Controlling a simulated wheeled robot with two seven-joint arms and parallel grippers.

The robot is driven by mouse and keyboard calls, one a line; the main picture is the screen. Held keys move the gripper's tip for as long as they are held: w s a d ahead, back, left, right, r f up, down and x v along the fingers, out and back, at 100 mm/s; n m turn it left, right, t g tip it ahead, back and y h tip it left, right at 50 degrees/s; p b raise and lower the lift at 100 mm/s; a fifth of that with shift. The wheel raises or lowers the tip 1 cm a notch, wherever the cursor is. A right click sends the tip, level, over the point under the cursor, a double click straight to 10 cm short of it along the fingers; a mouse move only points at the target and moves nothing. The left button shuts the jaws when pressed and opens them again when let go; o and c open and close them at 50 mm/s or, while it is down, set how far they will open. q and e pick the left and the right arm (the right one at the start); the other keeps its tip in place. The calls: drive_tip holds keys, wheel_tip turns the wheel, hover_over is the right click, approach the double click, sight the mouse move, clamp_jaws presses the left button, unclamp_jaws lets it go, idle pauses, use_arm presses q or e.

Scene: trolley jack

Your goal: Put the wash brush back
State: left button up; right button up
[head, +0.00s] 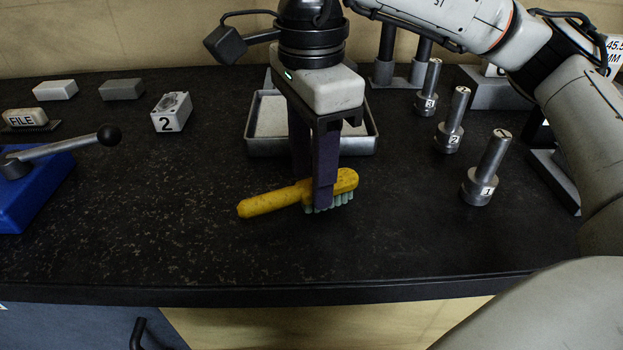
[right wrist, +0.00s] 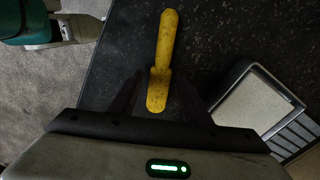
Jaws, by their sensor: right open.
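The wash brush (head: 272,202) has a yellow handle and pale green bristles, and it lies bristles down on the dark bench near the front. My right gripper (head: 315,195) points down over the brush's head end, with a finger in front of it in the head view. In the right wrist view the brush (right wrist: 165,45) runs up between the two open fingers (right wrist: 155,95). The jaws stand apart on either side of the brush head. My left gripper is not in the head view.
A metal tray (head: 255,146) stands right behind the gripper. Numbered metal pins (head: 481,175) stand to the right. The front bench is clear.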

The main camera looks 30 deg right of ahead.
wheel_tip(320, 180, up, 10)
drive_tip(key=p, duration=0.1)
drive_tip(key=shift+f+p, duration=0.15)
drive_tip(key=shift+p, duration=0.2)
idle(1.1)
